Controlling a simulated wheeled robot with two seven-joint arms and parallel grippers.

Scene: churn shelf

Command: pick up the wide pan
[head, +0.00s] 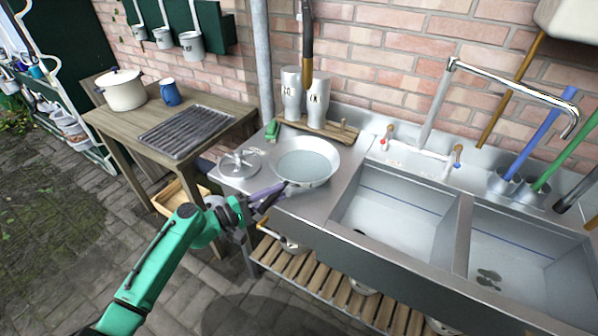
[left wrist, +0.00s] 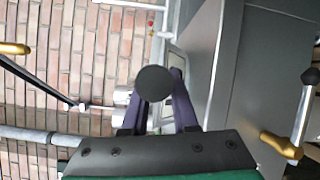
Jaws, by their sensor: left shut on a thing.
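The wide pan (head: 307,162) is a round, shallow, silver pan at the left end of the steel sink counter, its open side up. My left gripper (head: 268,195) reaches in from the lower left to the pan's near-left side, where the handle is. Its purple fingers are shut on the pan's handle. In the left wrist view a dark round end (left wrist: 156,85) sits between the fingers and hides part of what lies beyond. I cannot tell whether the pan touches the counter or is slightly raised. My right gripper is not in view.
Left of the pan is a small round metal fixture (head: 240,164). Behind it, two tall cups (head: 291,93) stand on a wooden board. Sink basins (head: 400,215) lie to the right. A wooden table (head: 215,125) at left holds a white pot (head: 124,92) and blue mug (head: 170,93).

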